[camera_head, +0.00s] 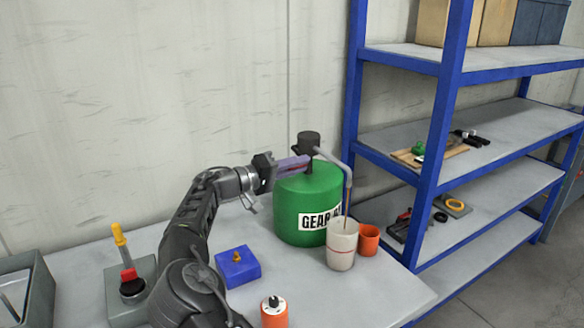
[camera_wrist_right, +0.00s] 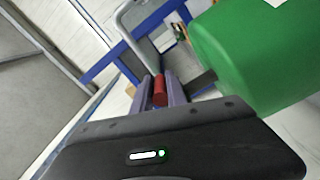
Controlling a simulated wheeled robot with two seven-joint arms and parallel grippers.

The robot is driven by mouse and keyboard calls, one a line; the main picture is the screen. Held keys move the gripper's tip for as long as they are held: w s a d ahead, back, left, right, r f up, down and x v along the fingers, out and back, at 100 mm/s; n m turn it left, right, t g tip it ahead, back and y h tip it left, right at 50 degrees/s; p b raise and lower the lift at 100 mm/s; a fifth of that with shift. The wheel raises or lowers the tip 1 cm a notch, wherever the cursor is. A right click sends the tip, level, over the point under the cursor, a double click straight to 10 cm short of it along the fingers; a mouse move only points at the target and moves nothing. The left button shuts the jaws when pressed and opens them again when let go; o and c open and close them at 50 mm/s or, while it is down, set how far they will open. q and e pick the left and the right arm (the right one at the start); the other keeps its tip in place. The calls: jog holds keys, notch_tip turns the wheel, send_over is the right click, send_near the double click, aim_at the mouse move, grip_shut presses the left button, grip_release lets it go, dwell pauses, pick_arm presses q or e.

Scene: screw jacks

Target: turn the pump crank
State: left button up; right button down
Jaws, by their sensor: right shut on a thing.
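A green drum (camera_head: 300,205) labelled "GEAR" stands on the table, with a dark pump head (camera_head: 309,141) on top. A grey spout pipe (camera_head: 335,160) bends from the pump down over a pale cup (camera_head: 342,246). A thin brown stream (camera_head: 347,203) runs from the spout into the cup. My right gripper (camera_head: 298,164) is at the pump, level with the drum's top. Its purple fingers are shut on the red crank grip (camera_wrist_right: 160,91), seen between them in the right wrist view. The crank's dark arm (camera_wrist_right: 201,80) reaches toward the drum. My left gripper is out of view.
An orange cup (camera_head: 368,240) stands right of the pale cup. A blue block (camera_head: 238,267), an orange cylinder (camera_head: 274,312) and a grey box with a yellow-and-red lever (camera_head: 122,250) are on the table. A blue shelf rack (camera_head: 435,150) stands close on the right.

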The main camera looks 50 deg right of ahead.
aim_at(297, 151)
notch_tip(297, 151, up, 3)
jog(key=n+p, duration=0.3)
jog(key=shift+s+n, duration=0.1)
jog(key=shift+n, duration=0.2)
jog(key=shift+w+r+n+p, duration=0.1)
jog(key=shift+r+n+p, duration=0.2)
jog(key=shift+n+p, duration=0.25)
jog(key=shift+w+r+n+p, duration=0.1)
jog(key=shift+r+n+p, duration=0.2)
jog(key=shift+n, duration=0.45)
jog(key=shift+d, duration=0.1)
jog(key=c, duration=1.3)
grip_release()
jog(key=shift+f, duration=0.1)
